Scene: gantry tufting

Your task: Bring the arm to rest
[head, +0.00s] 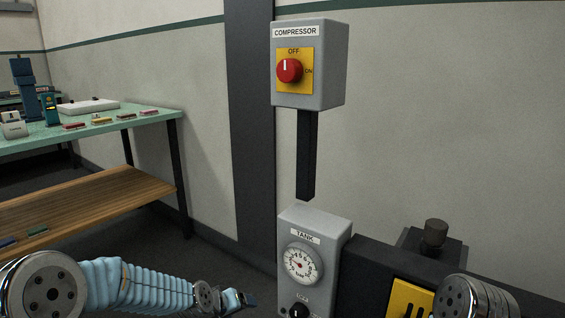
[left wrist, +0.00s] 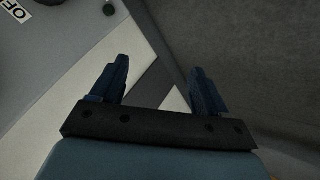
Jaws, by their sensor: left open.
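My left arm, in a pale blue ribbed sleeve, comes in low from the left in the head view. Its gripper (head: 243,298) is at the bottom, left of the grey tank box. In the left wrist view the left gripper (left wrist: 157,85) is open, with two dark blue fingers apart and nothing between them. Only a rounded metal joint of my right arm shows at the bottom right; its gripper is out of sight.
The compressor box (head: 335,65) has a red knob (head: 289,70) pointing to OFF. The tank box (head: 342,232) carries a gauge (head: 302,262) and a lock knob (head: 299,310). A green-topped bench (head: 150,117) with a wooden shelf (head: 100,197) stands left. Dark floor lies between.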

